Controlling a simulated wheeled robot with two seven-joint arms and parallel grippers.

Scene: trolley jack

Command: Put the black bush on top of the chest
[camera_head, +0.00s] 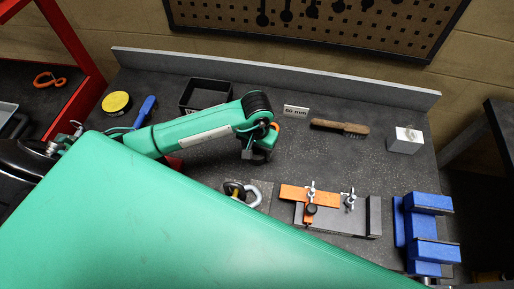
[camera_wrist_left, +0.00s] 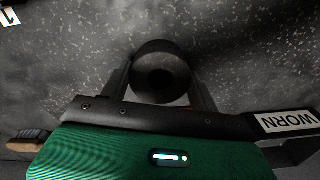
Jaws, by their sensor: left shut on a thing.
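My left gripper (camera_head: 260,153) is above the grey bench, in front of the black tray and to its right. In the left wrist view its fingers (camera_wrist_left: 160,95) are shut on the black bush (camera_wrist_left: 160,55), a short thick black cylinder with a round hole facing the camera. In the head view the bush is mostly hidden by the gripper, and I cannot tell whether it touches the bench. A red-framed unit (camera_head: 74,40) with dark surfaces stands at the far left, partly cut off; it may be the chest. My right gripper is not in view.
An orange shackle-like item (camera_head: 48,79) lies in the red unit. A wide green surface hides the lower left.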

